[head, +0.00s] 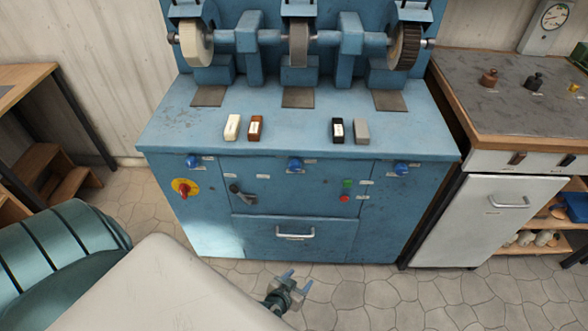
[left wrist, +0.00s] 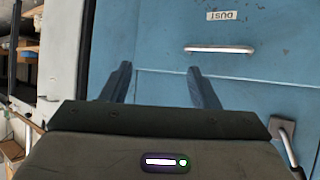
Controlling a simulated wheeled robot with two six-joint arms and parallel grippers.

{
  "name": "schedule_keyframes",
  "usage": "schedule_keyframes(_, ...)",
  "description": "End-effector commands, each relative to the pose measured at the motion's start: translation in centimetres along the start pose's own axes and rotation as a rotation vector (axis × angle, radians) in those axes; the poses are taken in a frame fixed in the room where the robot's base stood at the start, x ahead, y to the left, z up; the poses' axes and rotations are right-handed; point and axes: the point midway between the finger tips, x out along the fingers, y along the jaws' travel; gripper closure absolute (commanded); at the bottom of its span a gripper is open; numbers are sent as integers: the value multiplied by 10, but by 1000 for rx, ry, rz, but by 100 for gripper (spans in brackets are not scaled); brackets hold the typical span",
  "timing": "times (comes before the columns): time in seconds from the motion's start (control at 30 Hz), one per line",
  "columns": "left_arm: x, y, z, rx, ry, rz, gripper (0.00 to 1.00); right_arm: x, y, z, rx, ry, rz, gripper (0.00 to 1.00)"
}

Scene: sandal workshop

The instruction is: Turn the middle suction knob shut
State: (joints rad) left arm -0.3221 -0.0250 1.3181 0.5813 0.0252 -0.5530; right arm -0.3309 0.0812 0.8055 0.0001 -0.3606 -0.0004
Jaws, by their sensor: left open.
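The middle suction knob (head: 295,164) is blue and sits on the front of the blue grinding machine (head: 300,204), just under its top edge. Its exact turn angle is too small to tell. My left gripper (head: 296,281) is low in front of the machine, below the drawer handle (head: 295,233) in the head view, well apart from the knob. Its two fingers are spread with nothing between them. In the left wrist view the open fingers (left wrist: 158,74) point at the blue drawer front, whose DUST label appears upside down. The knob is not visible there. My right gripper is not in view.
Similar blue knobs sit at left (head: 193,161) and right (head: 401,169). A red switch (head: 183,188), a dark lever (head: 242,195) and green and red buttons (head: 345,190) are lower on the front. Small blocks lie on top. A white cabinet (head: 490,225) stands right.

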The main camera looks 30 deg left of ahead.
Motion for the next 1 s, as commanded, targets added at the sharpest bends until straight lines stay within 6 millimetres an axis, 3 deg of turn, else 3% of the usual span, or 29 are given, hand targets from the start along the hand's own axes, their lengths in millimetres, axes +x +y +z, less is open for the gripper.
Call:
schedule_keyframes(0.03, -5, 3, -67, -33, 145, -47, 45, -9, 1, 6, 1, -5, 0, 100)
schedule_keyframes(0.1, -17, -4, -141, -78, 317, -142, 45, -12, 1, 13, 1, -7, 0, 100)
schedule_keyframes(0.2, -42, -20, -214, -148, 477, -288, 45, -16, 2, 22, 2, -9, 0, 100)
schedule_keyframes(0.3, -64, -36, -256, -209, 556, -405, 45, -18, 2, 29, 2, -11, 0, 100)
schedule_keyframes(0.43, -79, -48, -278, -257, 591, -490, 45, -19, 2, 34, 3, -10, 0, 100)
schedule_keyframes(0.57, -77, -55, -288, -267, 598, -511, 45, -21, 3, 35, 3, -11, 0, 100)
schedule_keyframes(1.0, -21, -96, -323, -265, 596, -509, 45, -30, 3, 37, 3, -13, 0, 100)
